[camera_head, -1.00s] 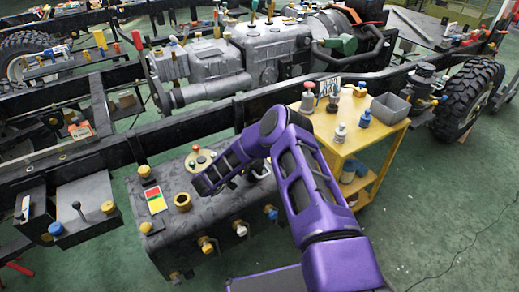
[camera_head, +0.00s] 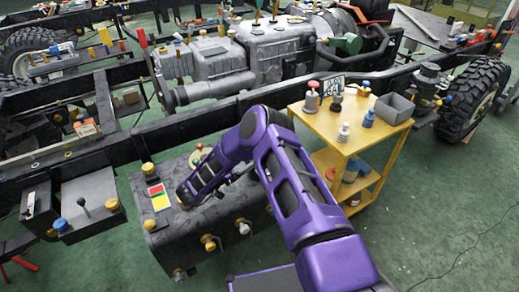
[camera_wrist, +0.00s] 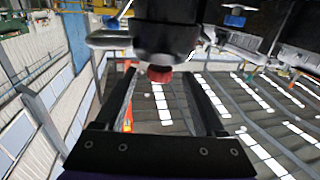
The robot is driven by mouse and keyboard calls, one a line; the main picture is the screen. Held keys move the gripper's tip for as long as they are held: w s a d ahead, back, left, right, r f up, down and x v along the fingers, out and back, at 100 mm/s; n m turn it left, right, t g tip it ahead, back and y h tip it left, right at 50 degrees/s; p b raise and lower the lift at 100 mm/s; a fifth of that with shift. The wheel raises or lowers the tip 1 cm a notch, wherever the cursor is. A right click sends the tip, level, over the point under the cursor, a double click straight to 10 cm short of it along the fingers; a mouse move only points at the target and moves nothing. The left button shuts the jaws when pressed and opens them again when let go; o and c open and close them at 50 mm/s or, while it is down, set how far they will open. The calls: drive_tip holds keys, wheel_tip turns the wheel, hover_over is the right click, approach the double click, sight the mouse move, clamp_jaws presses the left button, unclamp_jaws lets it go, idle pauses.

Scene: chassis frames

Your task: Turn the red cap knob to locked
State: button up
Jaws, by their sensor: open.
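In the wrist view a red cap (camera_wrist: 159,74) sits on the end of a dark, rounded body (camera_wrist: 166,38). My gripper (camera_wrist: 160,73) is open, its two dark fingers well apart. The red cap shows between the fingertips with a gap on both sides; I cannot tell its depth relative to them. No pointer or locked mark is readable. In the head view my purple arm reaches over the dark tank (camera_head: 160,238), and my fingers cannot be made out there. A small red-topped part (camera_head: 199,147) shows behind the arm; I cannot tell whether it is the same cap.
The tank carries a red-and-yellow plate (camera_head: 159,197), yellow caps (camera_head: 148,168) and valves (camera_head: 210,242) on its front. The black chassis rail (camera_head: 120,153) runs behind it. A yellow cart (camera_head: 357,135) with bottles stands to the right.

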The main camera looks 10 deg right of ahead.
drive_tip(key=v, duration=0.5)
drive_tip(key=shift+s+a, duration=0.1)
drive_tip(key=shift+a, duration=0.05)
drive_tip(key=shift+r, duration=0.1)
